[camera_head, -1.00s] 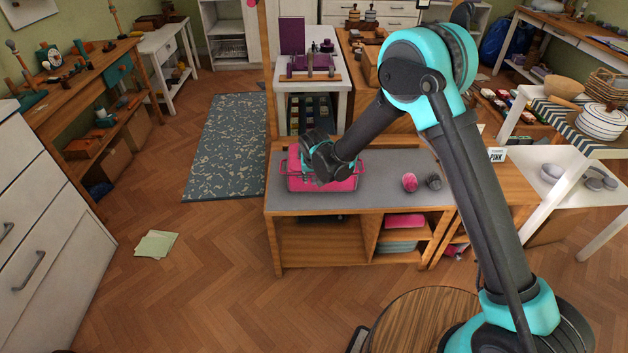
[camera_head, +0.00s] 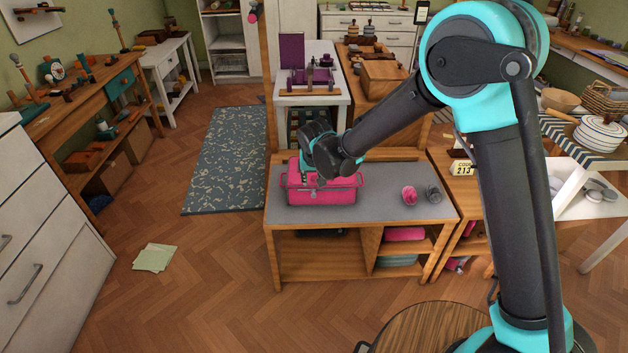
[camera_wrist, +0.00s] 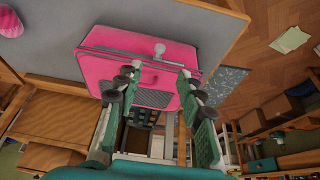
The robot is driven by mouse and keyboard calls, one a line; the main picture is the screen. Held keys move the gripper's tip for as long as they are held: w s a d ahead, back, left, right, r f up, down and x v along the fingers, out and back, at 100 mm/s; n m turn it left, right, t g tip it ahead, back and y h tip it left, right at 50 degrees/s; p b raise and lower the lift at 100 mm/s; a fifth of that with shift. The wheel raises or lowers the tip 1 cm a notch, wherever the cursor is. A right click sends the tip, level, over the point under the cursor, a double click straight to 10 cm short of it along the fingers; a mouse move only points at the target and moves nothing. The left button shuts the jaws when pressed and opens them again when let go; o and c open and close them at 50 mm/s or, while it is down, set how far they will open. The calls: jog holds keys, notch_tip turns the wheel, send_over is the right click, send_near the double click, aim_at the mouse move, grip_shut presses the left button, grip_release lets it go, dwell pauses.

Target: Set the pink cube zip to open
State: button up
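The pink cube (camera_head: 325,194) is a boxy pink bag with side handles on the grey bench top. In the wrist view the cube (camera_wrist: 125,42) shows a pink top and dark mesh by my fingers. A pale round-ended tab (camera_wrist: 159,50), perhaps the zip pull, stands on it; I cannot tell how far the zip is open. My gripper (camera_head: 308,178) is over the cube's left part. In the wrist view my gripper (camera_wrist: 157,88) is open, fingers apart over the cube's edge, with nothing between the tips. I cannot tell whether they touch it.
The grey bench top (camera_head: 385,212) has free room in front of and right of the cube. A pink roll (camera_head: 409,195) and a grey roll (camera_head: 433,194) lie at its right. A white table (camera_head: 342,88) with purple items stands behind.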

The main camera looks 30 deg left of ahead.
send_near(314, 195)
jog(key=x, duration=0.8)
jog(key=shift+w+a+f, duration=0.1)
jog(key=shift+a+f, duration=0.05)
jog(key=shift+f, duration=0.1)
dwell(0.6)
jog(key=shift+c, duration=0.2)
grip_shut()
